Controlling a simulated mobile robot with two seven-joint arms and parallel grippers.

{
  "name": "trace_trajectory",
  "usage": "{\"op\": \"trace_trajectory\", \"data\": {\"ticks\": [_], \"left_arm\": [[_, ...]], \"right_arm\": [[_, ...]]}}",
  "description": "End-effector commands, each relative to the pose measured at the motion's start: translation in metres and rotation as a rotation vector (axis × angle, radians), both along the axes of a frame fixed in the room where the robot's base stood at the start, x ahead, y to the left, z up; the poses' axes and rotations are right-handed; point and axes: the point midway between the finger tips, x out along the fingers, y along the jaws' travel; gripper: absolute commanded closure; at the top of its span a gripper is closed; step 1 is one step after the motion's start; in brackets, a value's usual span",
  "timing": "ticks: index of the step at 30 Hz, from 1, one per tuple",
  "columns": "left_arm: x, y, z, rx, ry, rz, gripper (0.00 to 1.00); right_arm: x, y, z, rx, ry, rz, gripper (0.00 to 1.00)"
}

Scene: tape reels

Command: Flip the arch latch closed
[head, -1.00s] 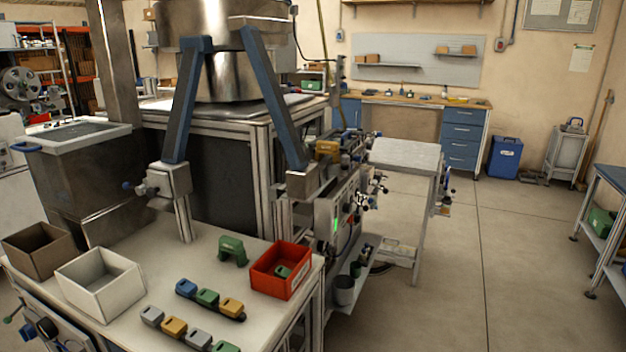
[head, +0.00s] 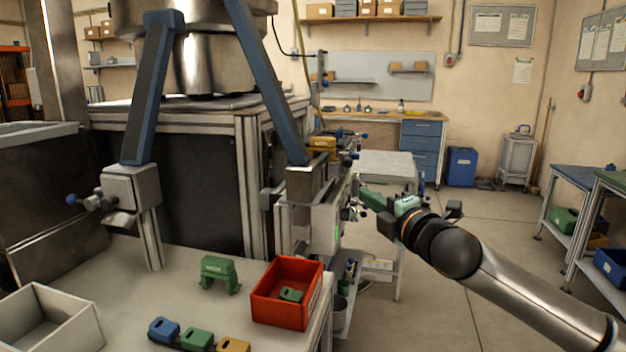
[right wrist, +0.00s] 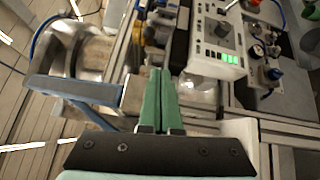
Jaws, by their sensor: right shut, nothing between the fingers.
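Two blue legs of an arch-like frame (head: 152,95) stand over a steel drum (head: 200,50) on the machine. Each leg ends in a grey metal block, one at the left (head: 130,186) with blue-tipped knobs and one at the right (head: 305,182). I cannot tell which part is the latch or how it stands. My right gripper (head: 366,196) is right of the right block, apart from it in the picture. In the right wrist view its green fingers (right wrist: 158,80) are together, with nothing seen between them. My left gripper is not in view.
A red bin (head: 318,292) and a green arch-shaped piece (head: 218,270) are on the front table, with several coloured blocks and a white box (head: 75,318). A control box with a lit green display (right wrist: 215,45) shows in the right wrist view. Open floor lies at the right.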

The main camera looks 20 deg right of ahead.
Motion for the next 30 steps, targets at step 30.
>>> {"op": "trace_trajectory", "data": {"ticks": [30], "left_arm": [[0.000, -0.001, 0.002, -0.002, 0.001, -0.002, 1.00]], "right_arm": [[0.054, -0.010, 0.024, -0.049, -0.035, -0.027, 1.00]]}}
